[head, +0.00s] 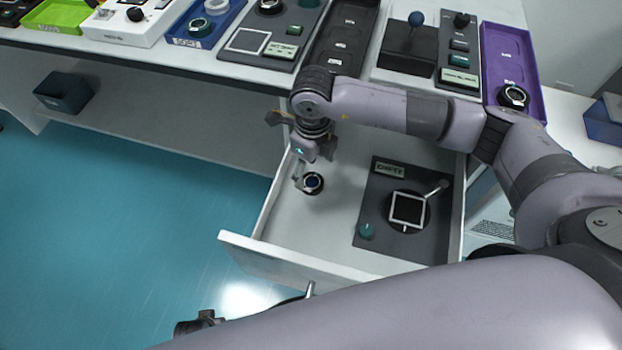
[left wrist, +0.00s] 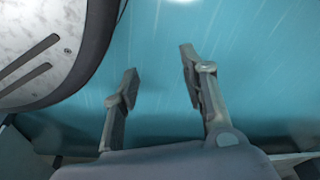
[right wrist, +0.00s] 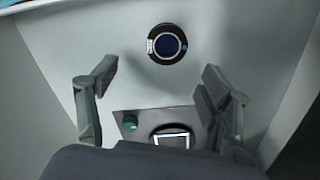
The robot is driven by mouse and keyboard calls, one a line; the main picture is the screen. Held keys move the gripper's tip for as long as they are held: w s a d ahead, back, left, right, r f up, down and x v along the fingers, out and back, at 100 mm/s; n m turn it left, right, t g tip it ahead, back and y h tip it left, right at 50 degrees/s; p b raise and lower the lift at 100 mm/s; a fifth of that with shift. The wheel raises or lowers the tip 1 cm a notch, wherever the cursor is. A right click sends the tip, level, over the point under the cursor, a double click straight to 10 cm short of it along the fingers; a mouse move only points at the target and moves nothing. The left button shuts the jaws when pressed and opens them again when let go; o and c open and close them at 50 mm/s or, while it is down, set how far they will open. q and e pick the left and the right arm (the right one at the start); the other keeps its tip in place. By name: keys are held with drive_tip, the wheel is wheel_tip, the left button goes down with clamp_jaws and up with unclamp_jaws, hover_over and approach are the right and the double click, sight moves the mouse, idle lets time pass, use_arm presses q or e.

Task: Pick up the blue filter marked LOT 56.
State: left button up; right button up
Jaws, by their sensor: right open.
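A round filter with a black ring and dark blue glass (head: 312,183) lies flat in the open white drawer (head: 254,243). It also shows in the right wrist view (right wrist: 167,44), with a small pale label on its rim too small to read. My right gripper (head: 303,148) is over the drawer, above and just behind the filter. In the right wrist view its fingers (right wrist: 160,76) are apart with nothing between them, and the filter lies beyond the tips. My left gripper (left wrist: 160,68) is open and empty over the teal floor.
A dark panel (head: 370,220) with a white-framed square and a teal knob fills the drawer's right part. On the bench top, a purple tray (head: 497,50) and a blue tray (head: 229,13) each hold a ringed round part. Drawer walls stand around the filter.

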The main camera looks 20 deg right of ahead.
sight(312, 181)
drive_tip(key=f, duration=0.5)
drive_tip(key=w+f, duration=0.1)
drive_tip(key=f, duration=0.1)
drive_tip(key=shift+d+f+b, duration=0.1)
drive_tip(key=shift+f+b, duration=0.2)
drive_tip(key=shift+b, duration=0.1)
use_arm(q)
drive_tip(key=shift+w+d+r, duration=0.1)
drive_tip(key=shift+w+r, duration=0.35)
drive_tip(key=shift+r, duration=0.15)
drive_tip(key=shift+w+r, duration=0.4)
drive_tip(key=shift+r, duration=0.2)
use_arm(e)
drive_tip(key=c, duration=1.2)
